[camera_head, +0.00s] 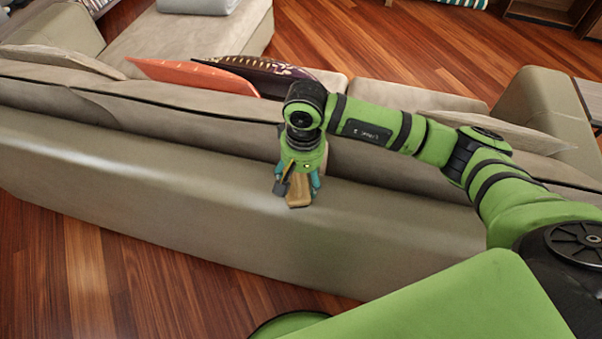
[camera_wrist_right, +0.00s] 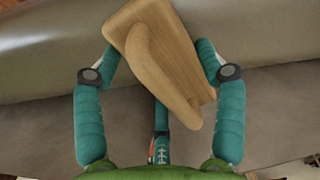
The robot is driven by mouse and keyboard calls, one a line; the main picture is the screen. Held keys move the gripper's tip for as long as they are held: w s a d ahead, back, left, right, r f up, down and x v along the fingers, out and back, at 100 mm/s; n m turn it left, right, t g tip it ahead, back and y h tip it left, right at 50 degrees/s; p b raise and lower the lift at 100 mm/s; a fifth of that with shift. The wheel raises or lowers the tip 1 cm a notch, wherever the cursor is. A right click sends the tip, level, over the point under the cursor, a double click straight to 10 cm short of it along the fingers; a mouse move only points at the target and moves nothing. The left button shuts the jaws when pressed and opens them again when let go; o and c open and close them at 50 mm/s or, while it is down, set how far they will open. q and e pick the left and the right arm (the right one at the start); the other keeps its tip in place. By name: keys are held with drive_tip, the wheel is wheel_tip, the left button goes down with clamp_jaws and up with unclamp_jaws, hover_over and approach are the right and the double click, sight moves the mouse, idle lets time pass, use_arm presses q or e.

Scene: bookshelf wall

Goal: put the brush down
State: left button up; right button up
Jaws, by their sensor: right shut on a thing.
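The brush shows as a light wooden body with a raised wooden handle (camera_wrist_right: 160,62) in the right wrist view, tilted between my fingers. In the head view its wooden part (camera_head: 297,191) shows below my right gripper (camera_head: 297,184). The teal fingers of my right gripper (camera_wrist_right: 160,75) stand on both sides of the brush and are shut on it. It is held at the back of the sofa (camera_head: 200,200); I cannot tell whether it touches the sofa. The brush's underside is hidden. My left gripper is not in view.
An orange cushion (camera_head: 195,76) and a dark patterned cushion (camera_head: 262,72) lean on the sofa's far side. Beige cushions lie at both ends. Wooden floor (camera_head: 110,280) is clear on the near side of the sofa. A small table (camera_head: 588,95) stands at the right edge.

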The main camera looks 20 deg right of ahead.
sight(303, 178)
drive_tip(key=shift+f, duration=0.1)
drive_tip(key=o, duration=1)
drive_tip(key=shift+r, duration=0.3)
drive_tip(key=shift+d+r+b, duration=0.2)
drive_tip(key=shift+r+b, duration=0.85)
drive_tip(key=shift+r, duration=4.8)
drive_tip(key=shift+s, duration=0.1)
